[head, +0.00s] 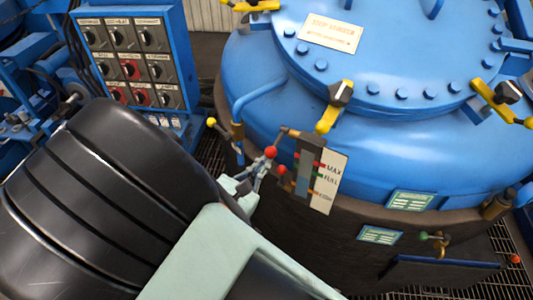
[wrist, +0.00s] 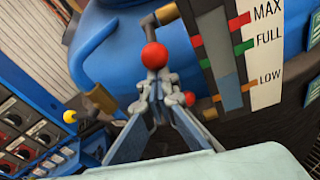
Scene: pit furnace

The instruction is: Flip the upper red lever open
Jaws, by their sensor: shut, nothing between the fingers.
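The upper red lever (head: 270,151) ends in a red ball on a short metal arm beside the top of the level gauge. It also shows in the wrist view (wrist: 154,55), where its arm bends down from the upper right. My gripper (head: 257,176) is shut and empty. In the wrist view its fingertips (wrist: 156,80) meet just below the red ball in the picture; I cannot tell whether they touch it. A lower red ball (head: 281,169) shows close by, and in the wrist view it sits right of the fingertips (wrist: 190,98).
The level gauge (head: 325,181), marked MAX, FULL and LOW, stands just right of the levers. A yellow-knobbed lever (head: 211,122) and blue pipe are to the left. The large blue furnace lid (head: 385,45) is behind. A switch panel (head: 126,60) stands at upper left.

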